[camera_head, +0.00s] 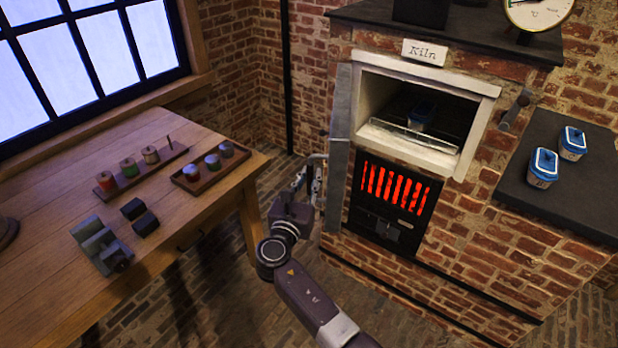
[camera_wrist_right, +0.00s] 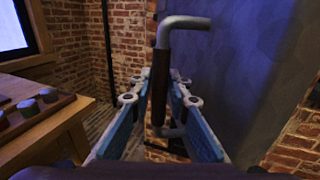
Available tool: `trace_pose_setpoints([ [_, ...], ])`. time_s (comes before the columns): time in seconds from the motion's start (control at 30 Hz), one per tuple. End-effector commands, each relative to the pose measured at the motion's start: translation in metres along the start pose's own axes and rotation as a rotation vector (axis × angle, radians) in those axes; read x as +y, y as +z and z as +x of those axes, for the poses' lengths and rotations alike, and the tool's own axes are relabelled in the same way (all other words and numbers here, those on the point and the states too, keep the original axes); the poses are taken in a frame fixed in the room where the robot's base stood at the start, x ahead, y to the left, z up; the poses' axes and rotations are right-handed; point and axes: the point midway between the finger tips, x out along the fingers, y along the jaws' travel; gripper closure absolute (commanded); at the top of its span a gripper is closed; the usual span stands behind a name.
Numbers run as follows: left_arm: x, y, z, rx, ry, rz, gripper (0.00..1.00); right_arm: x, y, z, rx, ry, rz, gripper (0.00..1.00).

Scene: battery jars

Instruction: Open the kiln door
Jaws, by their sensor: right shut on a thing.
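The brick kiln (camera_head: 455,210) stands at the right of the head view, under a "Kiln" sign. Its grey metal door (camera_head: 341,135) is swung open to the left of the chamber and shows nearly edge-on. The chamber mouth is uncovered. My right gripper (camera_head: 314,172) is at the door's left side. In the right wrist view, its blue-padded fingers (camera_wrist_right: 164,110) are shut around the dark grip of the bent door handle (camera_wrist_right: 162,72). The door face (camera_wrist_right: 235,70) fills the right there. My left gripper is out of view.
Two more blue-lidded jars (camera_head: 543,167) (camera_head: 572,143) stand on the dark counter at right. A wooden table (camera_head: 60,285) with trays and blocks is at left. Red bars glow (camera_head: 395,188) below the chamber.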

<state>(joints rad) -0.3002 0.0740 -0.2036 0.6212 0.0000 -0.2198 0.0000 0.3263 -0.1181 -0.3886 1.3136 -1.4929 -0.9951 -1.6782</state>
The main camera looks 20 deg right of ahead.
Motion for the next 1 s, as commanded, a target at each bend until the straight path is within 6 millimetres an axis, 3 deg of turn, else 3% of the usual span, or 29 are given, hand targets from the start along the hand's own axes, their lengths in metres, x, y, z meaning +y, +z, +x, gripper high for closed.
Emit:
trace_pose_setpoints([
  [0.13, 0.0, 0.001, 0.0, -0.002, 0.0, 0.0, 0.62, -0.001, 0.003, 0.002, -0.005, -0.002, 0.002, 1.0],
  [0.17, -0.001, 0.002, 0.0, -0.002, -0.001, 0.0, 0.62, -0.001, 0.003, 0.002, -0.005, -0.002, 0.002, 0.83],
  [0.33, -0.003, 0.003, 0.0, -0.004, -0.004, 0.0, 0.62, -0.001, 0.002, 0.001, -0.004, -0.002, 0.001, 0.66],
  [0.67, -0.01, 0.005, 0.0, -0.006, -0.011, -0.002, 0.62, 0.0, 0.001, -0.004, -0.002, -0.001, 0.001, 0.66],
  [1.0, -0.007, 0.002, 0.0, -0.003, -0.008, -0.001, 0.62, -0.001, 0.001, -0.056, -0.001, -0.001, 0.002, 0.66],
])
